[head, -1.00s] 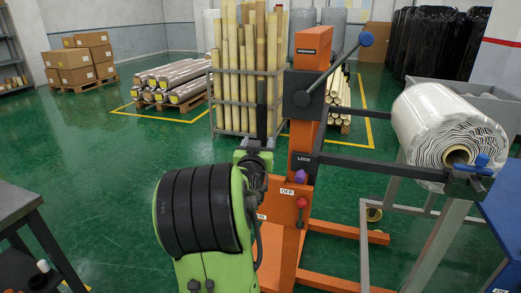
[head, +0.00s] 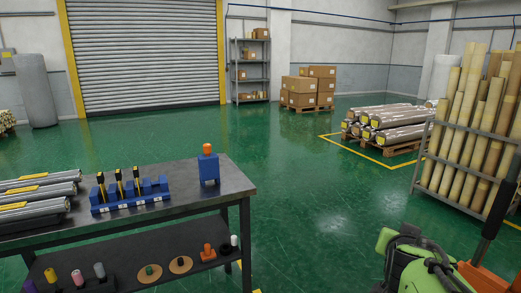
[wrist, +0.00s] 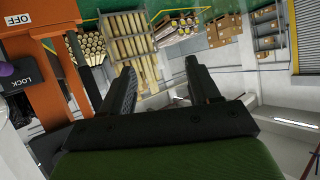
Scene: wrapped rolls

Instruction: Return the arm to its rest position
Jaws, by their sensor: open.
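My gripper (wrist: 159,68) is open in the wrist view, with its two dark fingers apart and nothing between them. Part of my green arm (head: 415,262) shows at the lower right of the head view; the gripper itself cannot be made out there. In the wrist view, the orange machine (wrist: 57,65) with OFF and LOCK labels is at the left, beside the fingers and apart from them. Only a little of its orange frame (head: 487,277) shows in the head view.
A dark workbench (head: 170,214) at the left holds a blue rack (head: 130,195), a blue orange-capped item (head: 208,165) and wrapped bars. A rack of tan tubes (head: 470,130) stands at the right, with palletised rolls (head: 390,125) behind. Green floor (head: 300,185) between is clear.

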